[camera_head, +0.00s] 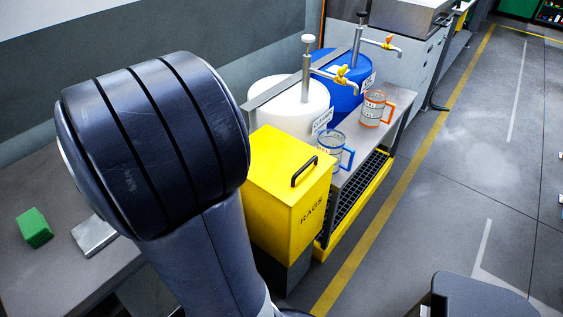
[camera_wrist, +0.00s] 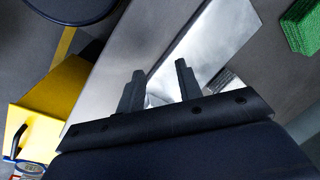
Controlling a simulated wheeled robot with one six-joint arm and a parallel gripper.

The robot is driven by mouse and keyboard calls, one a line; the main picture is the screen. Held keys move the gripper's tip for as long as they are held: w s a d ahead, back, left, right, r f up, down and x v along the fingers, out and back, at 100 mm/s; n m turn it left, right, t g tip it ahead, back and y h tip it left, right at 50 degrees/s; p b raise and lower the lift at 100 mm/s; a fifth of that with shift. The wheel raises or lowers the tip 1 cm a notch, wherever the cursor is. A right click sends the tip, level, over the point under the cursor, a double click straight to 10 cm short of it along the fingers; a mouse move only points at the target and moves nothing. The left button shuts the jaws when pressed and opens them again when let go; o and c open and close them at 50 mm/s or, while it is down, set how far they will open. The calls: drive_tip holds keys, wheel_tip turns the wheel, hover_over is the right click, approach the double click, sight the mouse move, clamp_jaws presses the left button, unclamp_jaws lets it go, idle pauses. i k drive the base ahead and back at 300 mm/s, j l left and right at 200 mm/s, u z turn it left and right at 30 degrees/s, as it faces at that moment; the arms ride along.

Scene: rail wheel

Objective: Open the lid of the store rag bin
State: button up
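The yellow rag bin (camera_head: 290,195), marked RAGS, stands on a dark base at the end of the drum bench. Its lid (camera_head: 275,160) is down, with a black bar handle (camera_head: 306,171) near the right edge. My arm's large dark joint hides the bin's left side. In the wrist view, part of the yellow bin (camera_wrist: 60,95) shows at the left, away from the fingers. My gripper (camera_wrist: 160,70) is open and empty, its fingers apart above a shiny metal surface. The head view does not show it.
A white drum (camera_head: 285,105) and a blue drum (camera_head: 335,75) with taps stand behind the bin. A blue-handled mug (camera_head: 333,150) and an orange-handled mug (camera_head: 374,108) sit on the bench (camera_head: 375,143). A green block (camera_head: 34,228) lies left.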

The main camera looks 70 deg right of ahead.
sight(284, 167)
drive_tip(key=l+z, duration=0.1)
drive_tip(key=z, duration=0.35)
drive_tip(key=l+z, duration=0.15)
drive_tip(key=z, duration=0.3)
drive_tip(key=l+z, duration=0.1)
drive_tip(key=z, duration=0.4)
drive_tip(key=l+z, duration=0.1)
drive_tip(key=z, duration=0.35)
drive_tip(key=i+j, duration=0.05)
